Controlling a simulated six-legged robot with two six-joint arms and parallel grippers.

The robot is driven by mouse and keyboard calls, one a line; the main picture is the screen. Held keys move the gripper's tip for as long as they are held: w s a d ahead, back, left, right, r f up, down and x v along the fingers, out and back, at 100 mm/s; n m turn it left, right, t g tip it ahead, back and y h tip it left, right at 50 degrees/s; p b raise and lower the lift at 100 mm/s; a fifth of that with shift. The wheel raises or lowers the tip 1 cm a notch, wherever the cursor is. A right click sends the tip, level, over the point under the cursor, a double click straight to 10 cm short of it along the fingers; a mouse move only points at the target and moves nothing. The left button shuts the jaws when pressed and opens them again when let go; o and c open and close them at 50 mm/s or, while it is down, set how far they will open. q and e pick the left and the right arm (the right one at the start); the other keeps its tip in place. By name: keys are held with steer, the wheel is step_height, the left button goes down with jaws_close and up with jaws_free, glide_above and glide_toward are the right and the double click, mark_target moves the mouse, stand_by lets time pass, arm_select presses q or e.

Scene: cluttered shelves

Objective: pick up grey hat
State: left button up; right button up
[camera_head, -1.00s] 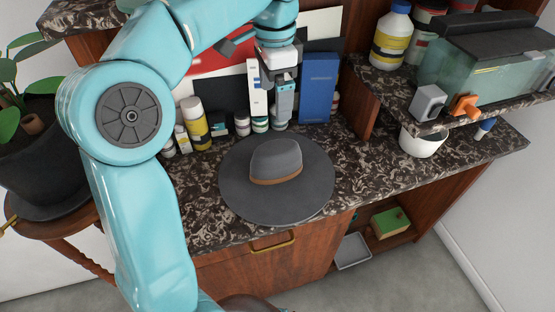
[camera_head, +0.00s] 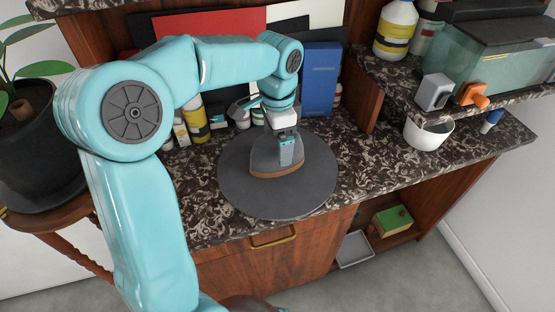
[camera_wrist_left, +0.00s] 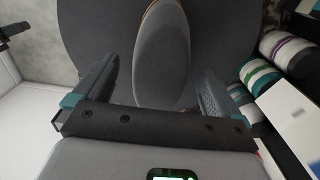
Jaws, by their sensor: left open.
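The grey hat (camera_head: 262,193) with a brown band lies brim down on the dark patterned counter, near its front edge. My left gripper (camera_head: 287,163) is over the hat's crown, and its arm hides part of the crown's back and top. In the left wrist view, the hat's crown (camera_wrist_left: 162,60) lies between the two open fingers (camera_wrist_left: 155,85), with the brim around it. I cannot tell whether the fingers touch the crown. My right gripper is not in view.
Bottles (camera_head: 195,118) and a blue book (camera_head: 320,80) stand behind the hat. A white pot (camera_head: 428,134) is at the right, under a raised shelf with a glass tank (camera_head: 505,58). A potted plant (camera_head: 30,135) stands left. The counter right of the hat is clear.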

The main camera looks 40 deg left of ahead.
arm_select(q)
steer(key=shift+s+f, duration=0.1)
steer(key=shift+f, duration=0.2)
steer(key=c, duration=1.5)
steer(key=shift+r, duration=0.1)
steer(key=shift+c, duration=0.2)
